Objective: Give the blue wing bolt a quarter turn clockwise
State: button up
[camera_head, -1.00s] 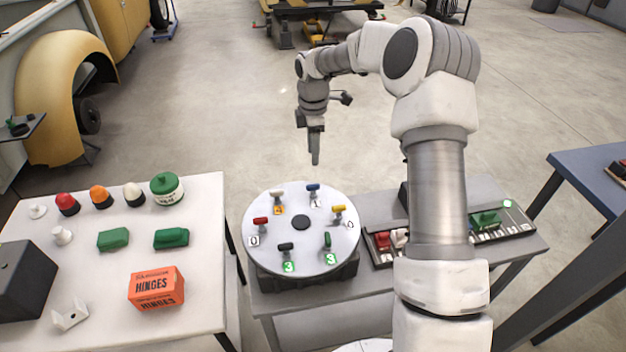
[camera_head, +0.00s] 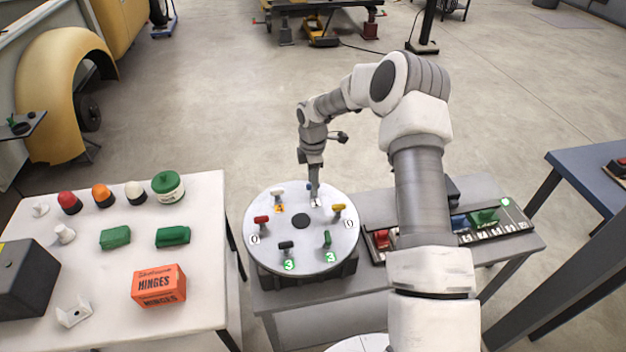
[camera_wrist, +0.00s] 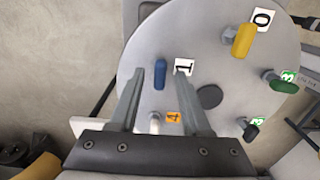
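The blue wing bolt (camera_wrist: 160,74) stands on the round grey-white disc (camera_wrist: 205,45), beside a white card marked 1 (camera_wrist: 184,67). In the wrist view its handle runs roughly along the picture's vertical. My gripper (camera_wrist: 159,82) is open, with one finger left and one right of the blue bolt, apart from it as far as I can tell. In the head view my gripper (camera_head: 314,190) is low over the disc's far edge and mostly hides the blue bolt (camera_head: 308,186).
Other wing bolts ring the disc: white (camera_wrist: 155,122), yellow (camera_wrist: 243,40), green (camera_wrist: 284,86), black (camera_head: 286,246) and red (camera_head: 261,220). A dark hub (camera_head: 300,221) marks the centre. A rack (camera_head: 485,224) stands right, a white table (camera_head: 115,270) left.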

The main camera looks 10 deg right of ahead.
grip_shut()
jog(key=shift+f+m+b, duration=0.1)
jog(key=shift+m+b, duration=0.3)
jog(key=shift+b, duration=0.05)
jog(key=m+b, duration=0.2)
jog(key=m, duration=0.1)
jog(key=m+b, duration=0.3)
jog(key=m, duration=0.2)
jog(key=m+b, duration=0.2)
jog(key=m, duration=0.3)
jog(key=m+b, duration=0.1)
jog(key=m, duration=0.3)
jog(key=shift+m, duration=0.3)
dwell(0.4)
